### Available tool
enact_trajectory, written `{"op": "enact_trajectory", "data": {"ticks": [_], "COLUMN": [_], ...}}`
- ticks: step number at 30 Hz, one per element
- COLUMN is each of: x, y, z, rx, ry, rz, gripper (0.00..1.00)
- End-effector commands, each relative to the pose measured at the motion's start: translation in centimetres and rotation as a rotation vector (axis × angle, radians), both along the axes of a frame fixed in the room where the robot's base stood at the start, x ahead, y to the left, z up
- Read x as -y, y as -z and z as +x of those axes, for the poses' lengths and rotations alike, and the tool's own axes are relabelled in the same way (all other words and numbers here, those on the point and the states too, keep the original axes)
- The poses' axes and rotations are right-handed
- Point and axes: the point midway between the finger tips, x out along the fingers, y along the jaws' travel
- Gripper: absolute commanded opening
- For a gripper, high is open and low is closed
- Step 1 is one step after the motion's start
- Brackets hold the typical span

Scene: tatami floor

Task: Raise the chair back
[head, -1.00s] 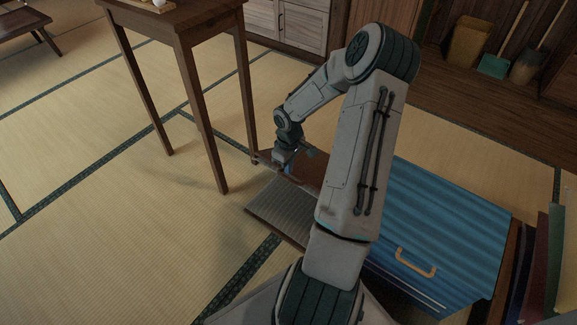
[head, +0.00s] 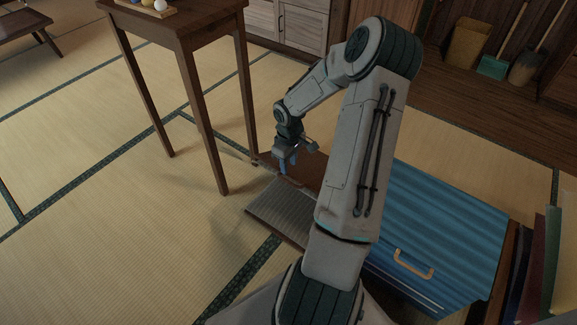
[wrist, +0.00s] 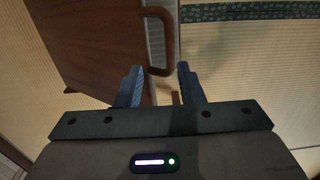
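The chair back is a dark brown wooden panel (head: 309,167) behind my gripper in the head view, partly hidden by my arm. A grey ribbed seat pad (head: 272,208) lies low beside it. In the wrist view the brown panel (wrist: 95,40) fills the upper left, with a brown loop handle (wrist: 167,45) on its right edge. My gripper (wrist: 162,68) is open, with its blue fingers apart. The handle's lower end shows just ahead of the fingertips; I cannot tell whether they touch. In the head view my gripper (head: 289,165) points down at the panel.
A tall wooden table (head: 180,22) stands close on the left, its legs near my gripper. Cabinets (head: 300,25) and brooms line the back. Open tatami lies at left.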

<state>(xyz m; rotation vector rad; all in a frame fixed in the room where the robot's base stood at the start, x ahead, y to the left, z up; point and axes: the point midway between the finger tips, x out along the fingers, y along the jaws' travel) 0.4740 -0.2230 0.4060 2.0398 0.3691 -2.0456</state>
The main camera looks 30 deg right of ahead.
Motion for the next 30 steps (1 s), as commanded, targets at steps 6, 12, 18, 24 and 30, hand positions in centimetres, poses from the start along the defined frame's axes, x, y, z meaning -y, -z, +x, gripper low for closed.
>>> {"op": "enact_trajectory", "data": {"ticks": [6, 12, 18, 24, 30], "x": [0.1, 0.2, 0.2, 0.2, -0.1], "y": [-6.0, -9.3, -10.6, -10.7, -10.3], "z": [0.1, 0.1, 0.0, 0.0, 0.1], "rx": [0.002, 0.001, 0.000, 0.000, -0.009], "ry": [0.001, 0.001, 0.000, 0.000, -0.009], "rz": [-0.002, -0.001, 0.000, 0.001, 0.000], "gripper": [0.34, 0.34, 0.34, 0.34, 0.01]}}
